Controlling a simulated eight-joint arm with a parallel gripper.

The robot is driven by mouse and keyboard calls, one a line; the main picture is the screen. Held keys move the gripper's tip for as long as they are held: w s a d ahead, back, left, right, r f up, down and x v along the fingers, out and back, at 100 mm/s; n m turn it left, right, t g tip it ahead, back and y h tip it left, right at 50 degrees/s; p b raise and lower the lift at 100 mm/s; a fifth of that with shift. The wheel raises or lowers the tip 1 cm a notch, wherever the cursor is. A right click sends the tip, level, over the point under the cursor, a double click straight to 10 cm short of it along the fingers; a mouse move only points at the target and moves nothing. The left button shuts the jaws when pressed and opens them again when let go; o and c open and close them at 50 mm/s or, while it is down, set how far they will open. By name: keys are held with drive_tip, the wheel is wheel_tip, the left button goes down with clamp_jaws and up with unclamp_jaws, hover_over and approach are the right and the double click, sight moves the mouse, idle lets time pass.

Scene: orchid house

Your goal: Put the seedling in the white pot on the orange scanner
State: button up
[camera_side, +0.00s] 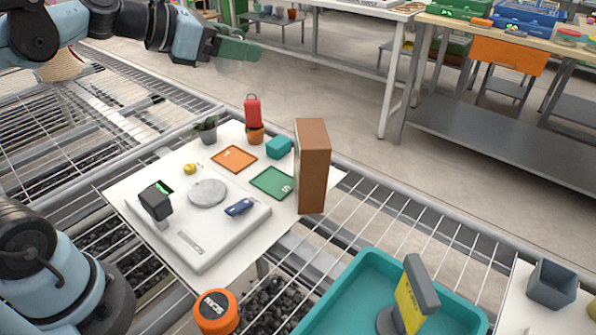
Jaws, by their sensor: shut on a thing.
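My gripper (238,48) is at the top left, high above and behind the white work board. It is shut, with a dark green form at its tip. I cannot make out what it holds or tell the form from the fingers. I see no seedling in a white pot. One green plant in a dark grey pot (206,132) stands at the board's back edge.
The white board (122,195) holds a scale (190,255), orange (234,159) and green (271,181) squares, an orange pot (255,136), a red container (252,108) and a tall brown box (312,165). A teal tray (330,308) is front right. Wire-mesh benching surrounds the board.

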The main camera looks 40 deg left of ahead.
drive_tip(key=s+d+f+m+g+h, duration=0.1)
drive_tip(key=d+f+m+g+h, duration=0.3)
drive_tip(key=d, duration=0.4)
drive_tip(key=s+d+f+m+g+h, duration=0.2)
drive_tip(key=d+f+m+h, duration=0.25)
drive_tip(key=d, duration=0.35)
drive_tip(key=s+d+f+m+g, duration=0.4)
drive_tip(key=s+d+m+g, duration=0.15)
drive_tip(key=s, duration=0.25)
drive_tip(key=s+d+f+m+g, duration=0.4)
drive_tip(key=s+d+f+g, duration=0.15)
drive_tip(key=s, duration=0.25)
drive_tip(key=shift+m+g, duration=0.3)
drive_tip(key=w+a+f, duration=0.1)
drive_tip(key=w+f, duration=0.1)
drive_tip(key=w, duration=0.1)
drive_tip(key=w+a+f, duration=0.2)
drive_tip(key=w, duration=0.1)
drive_tip(key=w+a+f, duration=0.2)
drive_tip(key=w, duration=0.2)
drive_tip(key=shift+w+f, duration=0.1)
drive_tip(key=shift+f, duration=2.1)
drive_tip(key=shift+w+f, duration=0.1)
